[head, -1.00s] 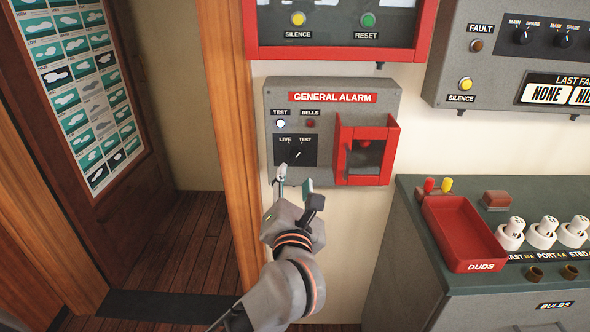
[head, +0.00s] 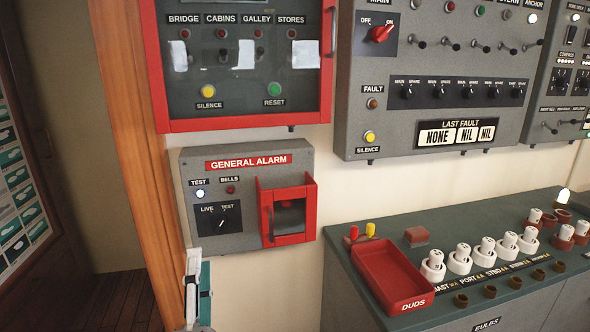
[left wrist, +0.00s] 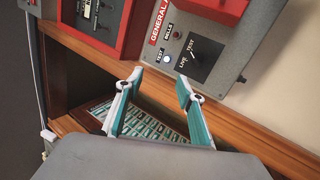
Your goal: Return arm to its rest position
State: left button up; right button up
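My left gripper (head: 197,288) shows at the bottom left of the head view, below the grey general alarm box (head: 246,197). In the left wrist view its two teal-lined fingers (left wrist: 155,92) are apart with nothing between them. The box's live/test knob (head: 221,219) lies above and right of the gripper in the head view, apart from it. The knob's pointer is toward the TEST side, and the white test lamp (head: 200,194) above it looks lit. My right gripper is in neither view.
A red-framed panel (head: 240,126) hangs above the alarm box. A grey fault panel (head: 433,134) is to its right. A green-topped console (head: 335,235) with a red duds tray (head: 359,265) and white bulb holders stands at the right. A wooden door post (head: 143,150) is at the left.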

pick_arm(q)
jog(key=s+d+f+m+g+h, duration=0.25)
jog(key=f+m+h, duration=0.25)
jog(key=f+m, duration=0.45)
jog(key=s+d+f+m+g+h, duration=0.2)
jog(key=s+d+f+m+h, duration=0.15)
jog(key=f+m+h, duration=0.45)
jog(key=s+a+f+m+g+y, duration=0.1)
jog(key=s+a+f+m+g, duration=0.1)
jog(key=f, duration=0.6)
jog(key=s+a+f+m+g+y, duration=0.2)
jog(key=s+f, duration=0.3)
jog(key=f, duration=0.3)
jog(key=s+a+f+m+g+y, duration=0.2)
jog(key=s+a+f+m+g, duration=0.1)
jog(key=f, duration=0.5)
jog(key=shift+s+f+m+g, duration=0.25)
jog(key=shift+s+m+g, duration=0.1)
jog(key=shift+s+m, duration=0.45)
jog(key=shift+a, duration=0.1)
